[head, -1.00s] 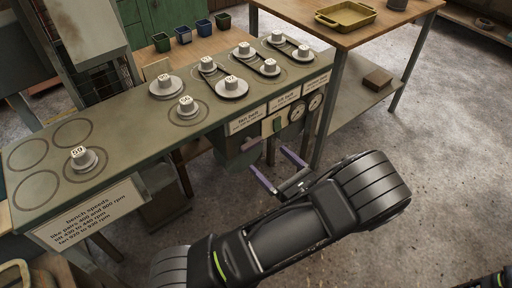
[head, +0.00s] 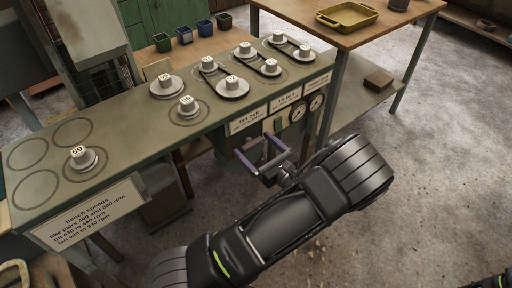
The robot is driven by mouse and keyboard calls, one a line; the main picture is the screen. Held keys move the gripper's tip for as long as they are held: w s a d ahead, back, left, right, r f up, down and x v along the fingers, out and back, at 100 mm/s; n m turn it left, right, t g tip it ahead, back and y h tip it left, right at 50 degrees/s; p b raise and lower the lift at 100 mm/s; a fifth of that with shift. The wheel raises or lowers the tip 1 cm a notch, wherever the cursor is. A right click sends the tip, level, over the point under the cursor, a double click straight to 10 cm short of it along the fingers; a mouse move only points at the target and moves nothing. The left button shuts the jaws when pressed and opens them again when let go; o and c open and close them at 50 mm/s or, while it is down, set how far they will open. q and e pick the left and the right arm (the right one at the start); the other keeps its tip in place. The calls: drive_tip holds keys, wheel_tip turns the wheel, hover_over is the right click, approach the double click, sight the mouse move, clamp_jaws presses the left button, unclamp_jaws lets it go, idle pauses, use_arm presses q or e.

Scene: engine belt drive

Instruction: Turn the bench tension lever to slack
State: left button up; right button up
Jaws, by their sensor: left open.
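The grey-green bench (head: 130,145) carries the belt drive on top. The tension lever cannot be made out clearly; the fingers cover part of the panel there. I cannot tell whether they touch anything. My right gripper is out of view.
Pulleys with numbered white blocks, such as one marked 59 (head: 82,157), stand on the bench, some joined by belts. A wooden table (head: 350,35) with a yellow tray (head: 346,15) stands behind right. Small bins (head: 183,35) stand behind the bench. Open floor lies right.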

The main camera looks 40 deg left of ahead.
use_arm(q)
drive_tip(key=shift+c, duration=0.4)
drive_tip(key=c, duration=1.3)
drive_tip(key=shift+n, duration=0.4)
drive_tip(key=n, duration=0.3)
drive_tip(key=n+b, duration=0.1)
drive_tip(key=n, duration=0.3)
drive_tip(key=shift+f+n, duration=0.1)
drive_tip(key=shift+n, duration=0.3)
drive_tip(key=n+b, duration=0.2)
drive_tip(key=n, duration=0.2)
drive_tip(key=shift+n, duration=0.3)
drive_tip(key=n+b, duration=0.2)
drive_tip(key=n, duration=0.2)
drive_tip(key=shift+n, duration=0.4)
